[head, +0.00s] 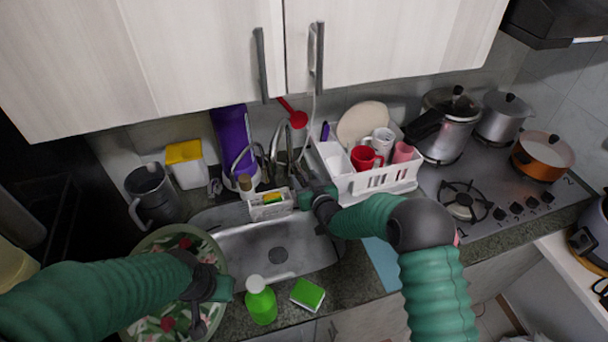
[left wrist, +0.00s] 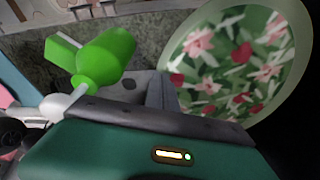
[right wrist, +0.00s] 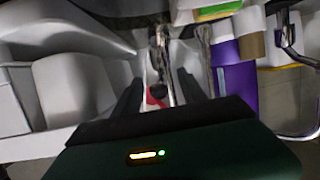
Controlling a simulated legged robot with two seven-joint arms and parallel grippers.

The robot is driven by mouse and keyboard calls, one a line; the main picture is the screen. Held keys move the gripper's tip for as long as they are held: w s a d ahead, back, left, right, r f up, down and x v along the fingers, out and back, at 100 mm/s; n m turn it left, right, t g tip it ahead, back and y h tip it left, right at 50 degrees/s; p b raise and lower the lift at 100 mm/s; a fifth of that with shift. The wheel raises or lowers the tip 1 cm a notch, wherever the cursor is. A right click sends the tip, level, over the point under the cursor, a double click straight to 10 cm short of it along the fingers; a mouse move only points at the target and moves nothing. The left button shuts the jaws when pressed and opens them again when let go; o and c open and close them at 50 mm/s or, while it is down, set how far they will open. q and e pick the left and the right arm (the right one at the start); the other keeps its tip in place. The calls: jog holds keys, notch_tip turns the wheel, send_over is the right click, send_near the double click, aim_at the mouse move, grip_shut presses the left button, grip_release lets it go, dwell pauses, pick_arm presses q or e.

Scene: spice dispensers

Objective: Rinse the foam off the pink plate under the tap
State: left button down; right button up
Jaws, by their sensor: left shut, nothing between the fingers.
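The pink plate does not show clearly. Only a small pink patch (head: 457,238) shows beside my right arm in the head view, and a pink edge (left wrist: 6,97) at the left of the left wrist view; I cannot tell that they are the plate. No foam is visible. The metal tap (head: 272,145) stands behind the sink (head: 277,255); it also shows in the right wrist view (right wrist: 160,50). My right gripper (right wrist: 160,92) is open with its fingers apart, close to the tap's metal parts. My left gripper (left wrist: 161,92) is shut and empty, above the floral round dish (left wrist: 292,35).
A white dish rack (head: 377,182) with cups is right of the tap. A blue cloth (head: 382,262) lies under my right arm. The sink basin is empty.

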jog(key=c, duration=0.9)
pick_arm(q)
jog(key=shift+r, duration=0.15)
pick_arm(e)
jog(key=shift+w+a+r, duration=0.1)
jog(key=shift+w+r, duration=0.1)
jog(key=shift+r, duration=0.45)
jog(key=o, duration=1.1)
pick_arm(q)
jog(key=p+v, duration=0.2)
jog(key=p, duration=0.1)
jog(key=shift+w+r, duration=0.2)
jog(key=shift+r, duration=0.25)
pick_arm(e)
jog(key=v, duration=0.7)
jog(key=shift+s, duration=0.1)
